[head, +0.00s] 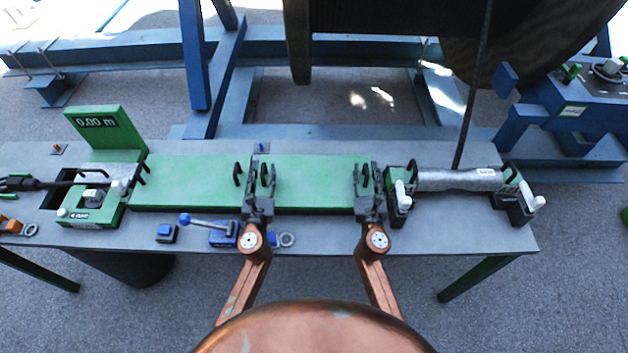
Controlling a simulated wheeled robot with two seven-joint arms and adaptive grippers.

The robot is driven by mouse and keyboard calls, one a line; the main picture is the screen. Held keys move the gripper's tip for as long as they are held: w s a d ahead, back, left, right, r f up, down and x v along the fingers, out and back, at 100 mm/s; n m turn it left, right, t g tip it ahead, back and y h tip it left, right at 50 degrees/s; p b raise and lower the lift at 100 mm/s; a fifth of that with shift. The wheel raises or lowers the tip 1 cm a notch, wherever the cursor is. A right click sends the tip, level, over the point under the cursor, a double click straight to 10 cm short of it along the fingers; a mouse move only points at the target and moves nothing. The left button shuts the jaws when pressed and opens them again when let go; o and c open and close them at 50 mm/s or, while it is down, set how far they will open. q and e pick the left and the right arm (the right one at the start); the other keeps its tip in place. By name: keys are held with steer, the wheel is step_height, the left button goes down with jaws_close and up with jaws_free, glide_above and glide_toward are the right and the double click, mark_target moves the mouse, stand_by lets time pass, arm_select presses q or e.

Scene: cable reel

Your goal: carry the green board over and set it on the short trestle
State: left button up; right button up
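A long green board surface (195,180) lies flat along the grey table, with a narrow break near its middle. Its right section (312,180) lies between my two grippers. My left gripper (266,174) is over the left end of that section, next to black upright hoops. My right gripper (363,176) is over its right end, close to another dark hoop. The fingers of both overlap these dark parts, so I cannot tell whether they are closed on anything. I cannot pick out a short trestle with certainty.
A green measuring unit (105,130) reading "0.00 m" stands at left. A grey cylinder (458,180) sits between green clamps at right, under a hanging black cable (474,90). A blue-knobbed lever (207,224) lies at the front edge. A dark reel (390,40) and blue frame are behind.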

arm_select(q)
steer(key=shift+w, duration=0.3)
arm_select(e)
steer(key=shift+w, duration=0.25)
arm_select(q)
steer(key=shift+c, duration=0.5)
arm_select(e)
steer(key=shift+c, duration=0.5)
arm_select(q)
jaws_close()
arm_select(e)
jaws_close()
arm_select(q)
steer(key=shift+r, duration=0.1)
